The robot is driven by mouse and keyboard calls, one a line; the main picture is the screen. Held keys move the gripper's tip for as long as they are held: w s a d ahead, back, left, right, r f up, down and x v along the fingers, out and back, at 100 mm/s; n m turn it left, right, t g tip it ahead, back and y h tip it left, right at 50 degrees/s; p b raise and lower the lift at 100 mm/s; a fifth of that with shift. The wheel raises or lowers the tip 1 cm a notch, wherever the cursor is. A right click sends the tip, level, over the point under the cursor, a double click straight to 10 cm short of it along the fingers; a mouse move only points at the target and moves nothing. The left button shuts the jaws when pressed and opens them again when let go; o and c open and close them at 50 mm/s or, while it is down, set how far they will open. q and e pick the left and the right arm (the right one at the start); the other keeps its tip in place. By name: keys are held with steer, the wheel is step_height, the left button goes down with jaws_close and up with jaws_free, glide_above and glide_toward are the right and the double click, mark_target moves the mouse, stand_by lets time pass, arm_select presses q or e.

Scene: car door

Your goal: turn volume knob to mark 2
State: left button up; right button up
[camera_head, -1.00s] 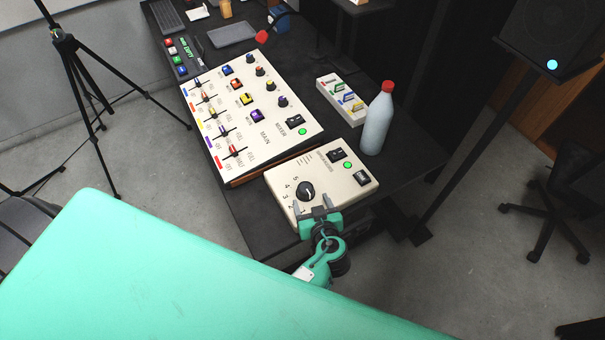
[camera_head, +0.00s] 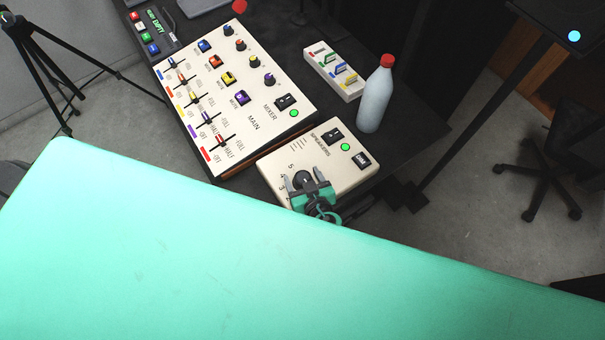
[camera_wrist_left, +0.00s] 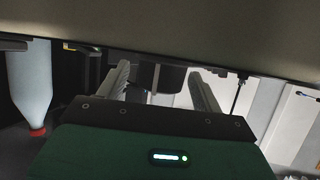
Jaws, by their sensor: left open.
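The black volume knob (camera_head: 303,179) sits on the cream speakers box (camera_head: 322,153), with numbers printed along its left side. My left gripper (camera_head: 306,178) is open over the box's near edge, and its two fingers reach to either side of the knob. In the left wrist view the dark knob (camera_wrist_left: 161,78) stands between the two spread fingers (camera_wrist_left: 160,82), with a gap on each side. The knob's pointer and some of the marks are hidden or too small to read. My right gripper is not in view.
The mixer panel (camera_head: 235,100) with sliders and coloured knobs lies left of the speakers box. A white bottle with a red cap (camera_head: 375,98) and a small white box with coloured clips (camera_head: 335,72) stand behind it. A large turquoise surface fills the foreground.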

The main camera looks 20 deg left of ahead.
arm_select(q)
steer(key=c, duration=1)
